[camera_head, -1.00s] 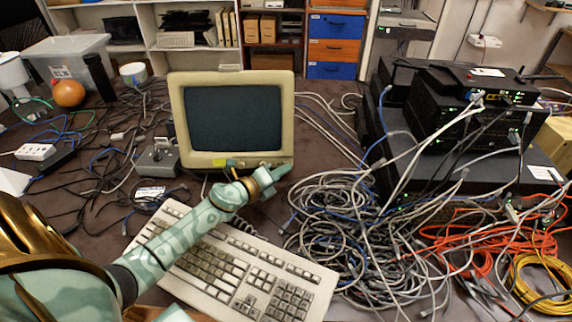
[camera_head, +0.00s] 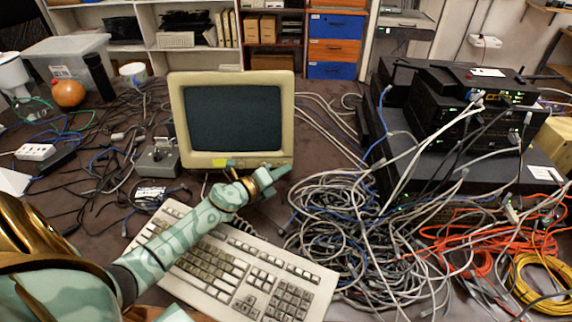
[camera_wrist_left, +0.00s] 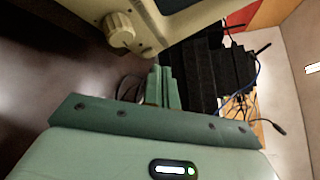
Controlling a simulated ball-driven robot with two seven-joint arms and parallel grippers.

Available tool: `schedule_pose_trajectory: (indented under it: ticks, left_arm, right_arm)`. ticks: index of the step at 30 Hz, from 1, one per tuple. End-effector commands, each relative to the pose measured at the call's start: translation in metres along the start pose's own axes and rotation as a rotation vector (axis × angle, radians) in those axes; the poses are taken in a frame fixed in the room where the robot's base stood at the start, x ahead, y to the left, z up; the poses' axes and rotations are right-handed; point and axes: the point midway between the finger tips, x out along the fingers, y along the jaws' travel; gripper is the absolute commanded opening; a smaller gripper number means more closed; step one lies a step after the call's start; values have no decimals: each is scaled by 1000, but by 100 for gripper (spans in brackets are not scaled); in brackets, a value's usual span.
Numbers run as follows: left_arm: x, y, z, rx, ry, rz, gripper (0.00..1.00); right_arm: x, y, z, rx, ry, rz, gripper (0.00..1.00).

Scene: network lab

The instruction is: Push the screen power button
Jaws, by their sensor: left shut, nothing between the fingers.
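The screen (camera_head: 234,119) is a beige boxy monitor with a dark display, standing upright behind the keyboard. A yellow note is stuck on its lower bezel. My left gripper (camera_head: 284,169) is shut and empty, its fingertips in front of the lower right corner of the bezel. In the left wrist view, the closed fingers (camera_wrist_left: 161,88) point up toward the underside of the screen's bezel (camera_wrist_left: 158,30), with a round beige knob to their left. I cannot tell whether the fingertips touch the screen. The power button is not clearly made out. My right gripper is not in view.
A beige keyboard (camera_head: 232,262) lies under my left arm. A heap of grey cables (camera_head: 350,235) lies to the right, close to the gripper. Black network boxes (camera_head: 455,120) stand stacked at the right. A small grey switch box (camera_head: 158,160) sits left of the screen.

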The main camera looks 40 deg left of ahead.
Motion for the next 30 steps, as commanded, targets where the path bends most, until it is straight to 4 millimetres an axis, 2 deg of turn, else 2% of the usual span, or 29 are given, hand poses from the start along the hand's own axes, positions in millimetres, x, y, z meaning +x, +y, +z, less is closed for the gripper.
schedule_pose_trajectory:
  ticks: [30]
  left_arm:
    - [6,5,5,0,0,0,0]
  right_arm:
    - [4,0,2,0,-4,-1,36]
